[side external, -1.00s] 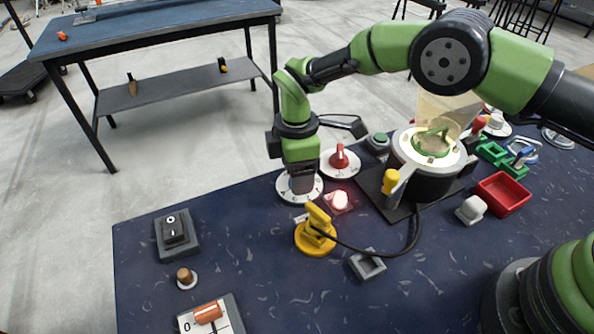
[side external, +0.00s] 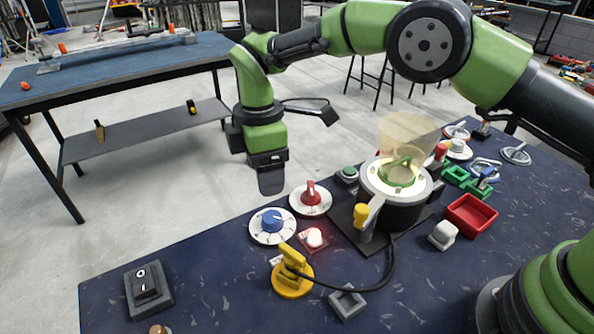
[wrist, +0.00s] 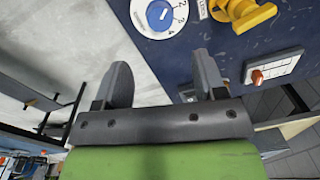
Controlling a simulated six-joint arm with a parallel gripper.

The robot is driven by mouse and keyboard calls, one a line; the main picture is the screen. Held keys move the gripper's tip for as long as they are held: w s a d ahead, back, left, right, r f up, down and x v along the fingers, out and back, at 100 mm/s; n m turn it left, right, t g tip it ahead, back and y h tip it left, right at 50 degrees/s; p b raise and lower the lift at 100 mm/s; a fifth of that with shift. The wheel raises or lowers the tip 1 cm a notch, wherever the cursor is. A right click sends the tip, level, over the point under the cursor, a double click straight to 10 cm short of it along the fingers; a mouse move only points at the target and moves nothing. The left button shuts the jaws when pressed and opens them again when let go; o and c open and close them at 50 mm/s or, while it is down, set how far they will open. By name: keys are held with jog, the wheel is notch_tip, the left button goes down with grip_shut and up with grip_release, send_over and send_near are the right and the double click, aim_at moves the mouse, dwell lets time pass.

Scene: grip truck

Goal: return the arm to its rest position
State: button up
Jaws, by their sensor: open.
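My gripper (side external: 271,178) hangs in the air above and behind the blue dial, near the far edge of the blue worktable (side external: 220,290). In the wrist view my gripper (wrist: 160,85) shows two separate fingers with nothing between them. The blue dial (side external: 271,221) on its white numbered disc stands clear below the gripper. It also shows at the top of the wrist view (wrist: 158,15). My green arm reaches in from the right.
A red dial (side external: 311,193), a lit button (side external: 315,238), a yellow device (side external: 292,275) with a cable and a round machine with a clear hopper (side external: 408,140) crowd the table. A black switch (side external: 148,288) is front left. A red tray (side external: 472,214) is right. A blue bench (side external: 120,70) stands behind.

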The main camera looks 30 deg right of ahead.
jog(key=s+d+r+m+t+y, duration=0.1)
jog(key=s+d+r+m+t, duration=0.25)
jog(key=r, duration=0.55)
jog(key=s+d+r+m+y, duration=0.1)
jog(key=s+d+r+m, duration=0.2)
jog(key=d+r+m, duration=0.45)
jog(key=s+d+r+m+t, duration=0.1)
jog(key=s+d+m+t, duration=0.1)
jog(key=s, duration=0.7)
jog(key=s+d+r+m+t, duration=0.2)
jog(key=s+m, duration=0.4)
jog(key=s, duration=0.3)
jog(key=shift+d+m, duration=0.4)
jog(key=shift+d, duration=0.5)
